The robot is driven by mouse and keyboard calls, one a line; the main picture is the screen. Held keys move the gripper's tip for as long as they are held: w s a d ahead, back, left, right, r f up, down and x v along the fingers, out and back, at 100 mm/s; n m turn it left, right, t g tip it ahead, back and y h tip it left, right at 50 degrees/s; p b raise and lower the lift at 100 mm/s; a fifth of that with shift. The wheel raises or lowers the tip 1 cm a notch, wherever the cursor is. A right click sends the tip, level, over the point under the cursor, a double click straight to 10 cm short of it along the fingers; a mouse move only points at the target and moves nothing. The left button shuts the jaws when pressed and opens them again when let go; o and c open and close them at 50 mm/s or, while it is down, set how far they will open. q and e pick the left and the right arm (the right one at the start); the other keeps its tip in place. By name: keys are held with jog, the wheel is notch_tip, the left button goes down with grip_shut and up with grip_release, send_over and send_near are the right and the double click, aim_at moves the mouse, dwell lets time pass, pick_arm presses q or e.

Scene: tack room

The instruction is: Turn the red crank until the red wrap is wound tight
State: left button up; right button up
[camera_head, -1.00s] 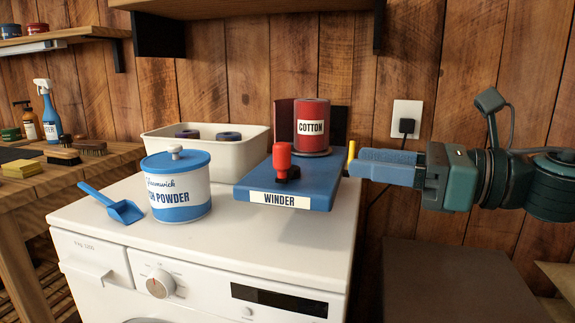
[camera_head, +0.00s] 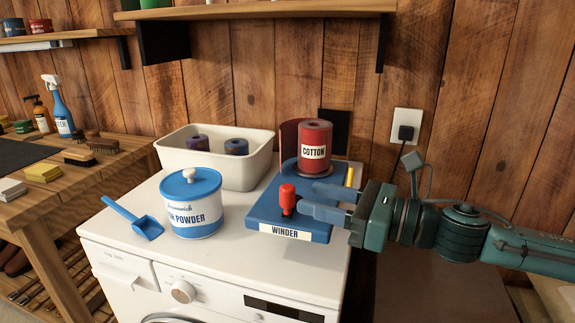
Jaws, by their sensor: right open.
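The red crank (camera_head: 287,199) stands upright at the front of the blue winder (camera_head: 262,212), which is labelled WINDER and sits on the white machine. The red wrap (camera_head: 314,140), labelled COTTON, is a roll standing at the back of the winder, with a red sheet (camera_head: 288,140) upright at its left. My right gripper (camera_head: 308,197) reaches in from the right over the winder, its two blue fingers apart. The fingertips are just right of the crank knob, and I see nothing between them. My left gripper is out of view.
A blue-lidded powder tub (camera_head: 194,216) and a blue scoop (camera_head: 140,220) stand left of the winder on the white machine top (camera_head: 240,261). A cream bin (camera_head: 262,165) with dark rolls is behind. A yellow peg (camera_head: 349,177) stands near my gripper.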

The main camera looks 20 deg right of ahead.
aim_at(294, 194)
jog(key=p+x, duration=0.4)
jog(key=shift+a+r, duration=0.2)
jog(key=shift+w+a+f+p, duration=0.25)
jog(key=shift+w+a+p, duration=0.05)
jog(key=shift+w+a, duration=0.3)
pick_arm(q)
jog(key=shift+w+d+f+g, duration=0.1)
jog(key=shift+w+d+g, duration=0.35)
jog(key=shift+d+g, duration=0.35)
pick_arm(e)
jog(key=shift+c, duration=0.5)
grip_shut()
